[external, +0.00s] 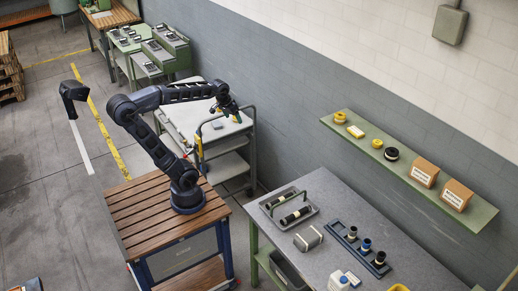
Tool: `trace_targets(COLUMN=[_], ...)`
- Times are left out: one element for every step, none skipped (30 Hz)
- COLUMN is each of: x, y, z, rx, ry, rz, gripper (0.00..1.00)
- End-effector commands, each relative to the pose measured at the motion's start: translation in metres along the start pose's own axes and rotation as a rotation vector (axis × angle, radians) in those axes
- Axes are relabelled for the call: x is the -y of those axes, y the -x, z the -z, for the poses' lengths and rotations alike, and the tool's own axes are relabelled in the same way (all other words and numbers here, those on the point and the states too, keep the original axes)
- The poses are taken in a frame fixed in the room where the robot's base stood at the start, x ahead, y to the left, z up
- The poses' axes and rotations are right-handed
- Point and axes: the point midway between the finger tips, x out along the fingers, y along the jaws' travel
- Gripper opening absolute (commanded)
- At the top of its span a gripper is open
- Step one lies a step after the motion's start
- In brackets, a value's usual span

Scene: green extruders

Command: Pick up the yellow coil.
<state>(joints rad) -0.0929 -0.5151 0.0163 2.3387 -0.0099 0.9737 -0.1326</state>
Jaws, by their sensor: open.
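A yellow coil (340,117) lies at the left end of the green wall shelf (455,204). Another yellow round thing (398,288) is cut off by the bottom edge of the picture, and I cannot tell if it is a coil. My gripper (236,117) is small and dark in the view. It is open and appears above the white-topped cart, well to the left of the shelf and apart from the coil. No object shows between its fingers.
The cart (215,128) stands behind my arm.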

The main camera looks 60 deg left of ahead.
Motion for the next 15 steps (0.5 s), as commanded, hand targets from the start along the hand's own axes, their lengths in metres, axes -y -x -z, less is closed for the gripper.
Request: trace_targets(x=[0.004, 0.006, 0.009, 0.011, 0.014, 0.017, 0.02, 0.023, 0.028, 0.031, 0.035, 0.04, 0.044, 0.048, 0.053], y=[-0.002, -0.003, -0.005, -0.006, -0.008, -0.01, -0.012, -0.015, -0.018, -0.02, -0.023, -0.027, -0.03, -0.034, -0.038], z=[0.017, 0.026, 0.038, 0.048, 0.056, 0.069, 0.077, 0.086, 0.098, 0.107, 0.116, 0.127, 0.136, 0.145, 0.156], rx=[0.01, 0.015, 0.02, 0.024, 0.029, 0.033, 0.037, 0.041, 0.046, 0.05, 0.054, 0.059, 0.061, 0.066, 0.07], ry=[0.035, 0.054, 0.081, 0.1, 0.121, 0.147, 0.166, 0.187, 0.213, 0.232, 0.253, 0.279, 0.299, 0.318, 0.344], rz=[0.006, 0.009, 0.012, 0.015, 0.018, 0.021, 0.024, 0.027, 0.031, 0.034, 0.037, 0.041, 0.044, 0.047, 0.052], gripper=[0.79, 0.79, 0.79, 0.79, 0.79, 0.79, 0.79, 0.79, 0.79, 0.79, 0.79, 0.79, 0.79, 0.79, 0.79])
